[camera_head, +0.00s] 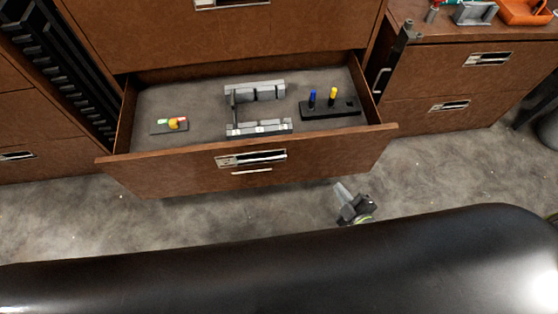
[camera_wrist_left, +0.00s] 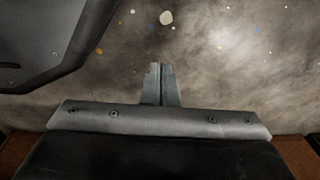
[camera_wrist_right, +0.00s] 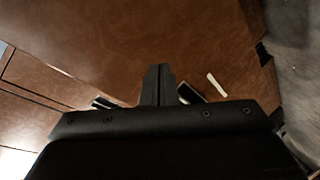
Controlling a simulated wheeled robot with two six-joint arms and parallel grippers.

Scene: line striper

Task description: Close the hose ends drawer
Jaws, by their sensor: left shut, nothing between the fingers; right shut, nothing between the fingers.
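The hose ends drawer, a brown wooden drawer (camera_head: 325,162), is pulled open at the bottom of the middle cabinet. Its front has a metal handle (camera_head: 252,158) with a pale strip below it. My right gripper (camera_head: 342,188) is shut and empty, in front of and below the right part of the drawer front. In the right wrist view, my right gripper (camera_wrist_right: 159,68) points at a brown wooden face (camera_wrist_right: 130,40), with its fingers partly hiding the dark handle. My left gripper (camera_wrist_left: 161,68) is shut and empty above the floor; it is not in the head view.
Inside the drawer are a small coloured piece set (camera_head: 170,125), a grey rack (camera_head: 257,92) and a black holder (camera_head: 345,110) with blue and yellow pegs. Another cabinet (camera_head: 450,80) stands at right. Speckled floor (camera_head: 60,215) lies clear in front.

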